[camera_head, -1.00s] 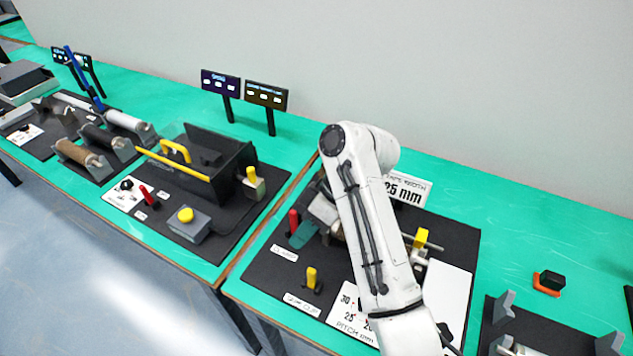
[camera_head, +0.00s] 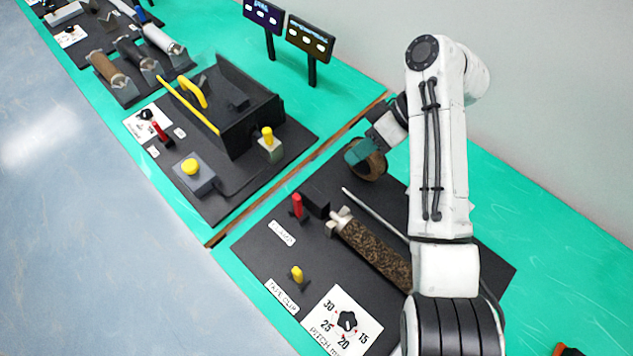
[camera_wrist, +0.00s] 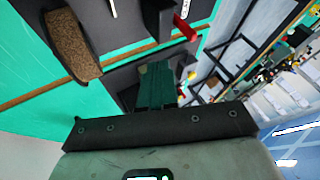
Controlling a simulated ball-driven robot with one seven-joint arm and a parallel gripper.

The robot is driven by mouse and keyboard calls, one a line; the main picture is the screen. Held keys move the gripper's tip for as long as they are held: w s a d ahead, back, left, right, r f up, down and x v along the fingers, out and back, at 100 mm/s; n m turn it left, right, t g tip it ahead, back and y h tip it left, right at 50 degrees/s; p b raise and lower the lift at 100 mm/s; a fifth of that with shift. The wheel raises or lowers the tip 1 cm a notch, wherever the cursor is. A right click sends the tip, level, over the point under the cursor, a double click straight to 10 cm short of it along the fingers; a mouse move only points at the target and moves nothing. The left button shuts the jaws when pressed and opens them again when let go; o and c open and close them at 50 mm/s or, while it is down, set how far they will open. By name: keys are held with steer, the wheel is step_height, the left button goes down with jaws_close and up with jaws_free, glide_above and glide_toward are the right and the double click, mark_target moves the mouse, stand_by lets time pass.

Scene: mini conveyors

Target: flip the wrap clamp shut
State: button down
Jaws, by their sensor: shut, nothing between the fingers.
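A red lever (camera_head: 297,206) stands upright beside a dark block (camera_head: 316,204) at the left end of a speckled brown cylinder (camera_head: 376,252). The label below the lever is too blurred to read surely; I take this to be the wrap clamp. The red lever (camera_wrist: 186,28) and dark block (camera_wrist: 158,17) also show in the wrist view. My gripper (camera_head: 360,152) has teal fingers, shut and empty, up and to the right of the lever, apart from it. The fingers show in the wrist view (camera_wrist: 155,84). They partly overlap a brown roll (camera_head: 373,167) in the head view.
A yellow lever (camera_head: 297,273) and a pitch dial (camera_head: 347,321) stand nearer the front edge. A thin rod (camera_head: 372,210) runs behind the cylinder. Left of the seam is a black box (camera_head: 247,112) with a yellow handle. Two small displays (camera_head: 310,38) stand behind.

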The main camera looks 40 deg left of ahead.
glide_toward(311, 198)
steer(key=a+f, duration=0.1)
steer(key=f, duration=0.1)
steer(key=a+f, duration=0.2)
steer(key=shift+s+a+f, duration=0.25)
steer(key=shift+a+f, duration=0.05)
steer(key=shift+a, duration=0.05)
steer(key=s+p, duration=0.2)
steer(key=s, duration=0.1)
steer(key=shift+r, duration=0.15)
steer(key=shift+s, duration=0.35)
steer(key=shift+a, duration=0.2)
